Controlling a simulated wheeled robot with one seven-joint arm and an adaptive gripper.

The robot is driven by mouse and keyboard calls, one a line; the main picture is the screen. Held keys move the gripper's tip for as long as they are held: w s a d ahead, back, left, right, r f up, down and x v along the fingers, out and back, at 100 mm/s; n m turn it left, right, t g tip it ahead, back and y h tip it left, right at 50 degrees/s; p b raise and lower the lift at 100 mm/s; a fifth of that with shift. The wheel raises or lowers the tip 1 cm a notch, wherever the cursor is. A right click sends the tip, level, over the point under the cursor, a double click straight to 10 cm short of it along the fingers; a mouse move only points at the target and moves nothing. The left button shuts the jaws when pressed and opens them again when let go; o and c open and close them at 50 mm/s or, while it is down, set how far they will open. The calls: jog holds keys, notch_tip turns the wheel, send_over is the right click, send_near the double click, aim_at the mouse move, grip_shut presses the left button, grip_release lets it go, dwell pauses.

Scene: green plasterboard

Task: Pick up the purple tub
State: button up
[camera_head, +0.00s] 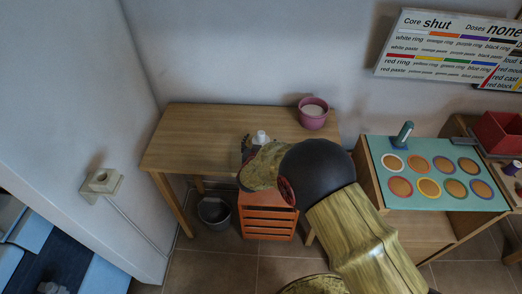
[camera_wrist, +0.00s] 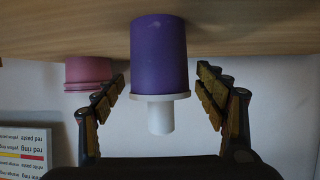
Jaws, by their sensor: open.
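The purple tub (camera_wrist: 160,52) stands on the wooden table (camera_head: 195,130) and appears upside down in the wrist view. It has a white rim and a narrower white top (camera_wrist: 160,118). In the head view only the white top (camera_head: 262,136) shows clearly, since my arm hides the body. My gripper (camera_wrist: 162,82) is open, with one finger on each side of the tub near its rim. Gaps show between both fingers and the tub. In the head view my gripper (camera_head: 247,152) is over the table's front part.
A pink pot (camera_head: 313,118) stands at the table's back right and also shows in the wrist view (camera_wrist: 88,70). A teal board with ringed discs (camera_head: 405,142) lies to the right, bearing a dark green object (camera_head: 403,132). The table's left side is clear.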

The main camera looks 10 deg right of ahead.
jog(key=shift+r, duration=0.1)
jog(key=c, duration=1.3)
